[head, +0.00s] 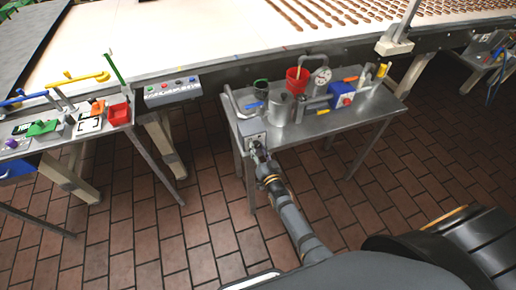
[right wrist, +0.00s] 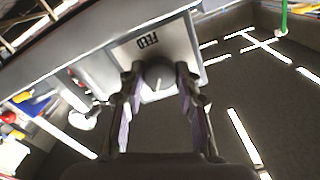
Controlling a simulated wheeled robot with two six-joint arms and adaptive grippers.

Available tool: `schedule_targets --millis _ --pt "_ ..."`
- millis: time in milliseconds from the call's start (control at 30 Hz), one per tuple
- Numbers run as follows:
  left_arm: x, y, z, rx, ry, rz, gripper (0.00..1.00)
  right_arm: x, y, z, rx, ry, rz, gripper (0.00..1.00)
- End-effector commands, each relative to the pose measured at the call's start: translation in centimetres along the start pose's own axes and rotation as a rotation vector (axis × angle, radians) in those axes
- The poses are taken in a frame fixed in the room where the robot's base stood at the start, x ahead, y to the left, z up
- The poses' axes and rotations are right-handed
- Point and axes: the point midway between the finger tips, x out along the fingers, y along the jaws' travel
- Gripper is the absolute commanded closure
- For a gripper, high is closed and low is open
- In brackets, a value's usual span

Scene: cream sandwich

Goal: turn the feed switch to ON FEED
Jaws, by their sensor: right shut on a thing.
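The feed switch is a round grey knob (right wrist: 157,80) on a pale plate (right wrist: 180,47), with the word FEED upside down in the right wrist view. A light pointer line shows on the knob, but no ON or OFF mark is readable. My right gripper (right wrist: 158,72) is shut on the knob, one finger on each side. In the head view the switch's grey box (head: 251,129) stands at the near left corner of the small steel table. My right gripper (head: 259,156) reaches it from the front, and the knob is hidden there. My left gripper is not in view.
The steel table (head: 345,122) also holds a red cup (head: 296,78), a metal pot (head: 279,108), a gauge (head: 321,76) and a blue box (head: 341,92). A push-button panel (head: 173,91) hangs on the conveyor at left. Open brick floor lies in front.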

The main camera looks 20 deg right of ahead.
Motion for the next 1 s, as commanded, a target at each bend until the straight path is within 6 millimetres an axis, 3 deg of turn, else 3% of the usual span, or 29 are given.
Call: schedule_targets --millis 267,300,467,800,1000 --pt "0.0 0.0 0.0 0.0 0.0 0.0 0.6 0.0 0.0 0.1 0.003 -0.002 0.001 0.98" --pt "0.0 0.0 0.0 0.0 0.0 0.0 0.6 0.0 0.0 0.1 0.003 -0.002 0.001 0.66" --pt "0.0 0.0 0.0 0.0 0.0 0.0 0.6 0.0 0.0 0.1 0.002 -0.001 0.001 0.44" --pt "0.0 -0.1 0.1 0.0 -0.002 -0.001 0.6 -0.4 0.0 0.1 0.001 -0.001 0.001 0.44" --pt "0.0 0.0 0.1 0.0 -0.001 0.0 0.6 -4.3 0.1 0.1 0.002 -0.003 0.002 0.44"
